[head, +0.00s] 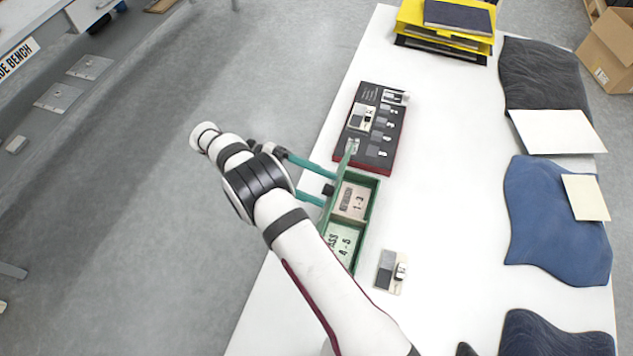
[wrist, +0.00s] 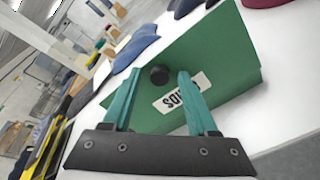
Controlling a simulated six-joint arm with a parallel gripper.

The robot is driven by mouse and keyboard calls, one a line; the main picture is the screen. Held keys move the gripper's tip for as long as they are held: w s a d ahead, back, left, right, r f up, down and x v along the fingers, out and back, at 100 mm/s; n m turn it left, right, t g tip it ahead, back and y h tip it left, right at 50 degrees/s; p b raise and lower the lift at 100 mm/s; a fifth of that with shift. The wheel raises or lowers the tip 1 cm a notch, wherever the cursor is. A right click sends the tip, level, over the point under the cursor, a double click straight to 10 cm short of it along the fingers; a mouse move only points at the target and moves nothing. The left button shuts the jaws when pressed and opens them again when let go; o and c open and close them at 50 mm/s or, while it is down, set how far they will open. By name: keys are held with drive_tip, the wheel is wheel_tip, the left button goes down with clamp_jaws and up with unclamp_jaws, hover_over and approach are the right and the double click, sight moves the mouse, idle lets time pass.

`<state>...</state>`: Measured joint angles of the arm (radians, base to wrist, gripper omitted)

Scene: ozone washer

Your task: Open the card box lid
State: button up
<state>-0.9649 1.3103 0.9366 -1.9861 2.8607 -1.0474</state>
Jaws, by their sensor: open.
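My arm hides the box's lower left part.
A dark board with small cards (head: 386,130) lies just behind the box. A grey sample card (head: 391,272) lies to its front right. Yellow trays (head: 452,35) stand at the back; dark and blue cloths (head: 555,225) line the right. The table's middle is clear.

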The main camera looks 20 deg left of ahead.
idle(0.3)
drive_tip(key=shift+d+r+y, duration=0.25)
drive_tip(key=shift+d+y, duration=0.6)
drive_tip(key=shift+y, duration=0.15)
drive_tip(key=d+y, duration=0.2)
drive_tip(key=y, duration=0.1)
drive_tip(key=d+f+y, duration=0.1)
drive_tip(key=d+y, duration=0.2)
drive_tip(key=shift+f, duration=0.2)
drive_tip(key=d+f+y, duration=0.1)
drive_tip(key=y, duration=0.1)
drive_tip(key=d+f+y, duration=0.1)
drive_tip(key=y, duration=0.1)
drive_tip(key=d+f+y, duration=0.1)
drive_tip(key=y, duration=0.1)
drive_tip(key=shift+d+f, duration=0.25)
drive_tip(key=shift+f, duration=0.05)
drive_tip(key=shift+d+f+y, duration=0.15)
drive_tip(key=shift+f+y, duration=0.15)
drive_tip(key=shift+y, duration=0.3)
wheel_tip(320, 180, up, 15)
drive_tip(key=s+d+r+m+y, duration=0.1)
drive_tip(key=s+d+m, duration=0.3)
drive_tip(key=s+m, duration=0.3)
drive_tip(key=s+d+m, duration=0.4)
drive_tip(key=s+m, duration=0.3)
drive_tip(key=s, duration=0.3)
drive_tip(key=shift+s+r+y, duration=0.25)
drive_tip(key=shift+r+y, duration=0.15)
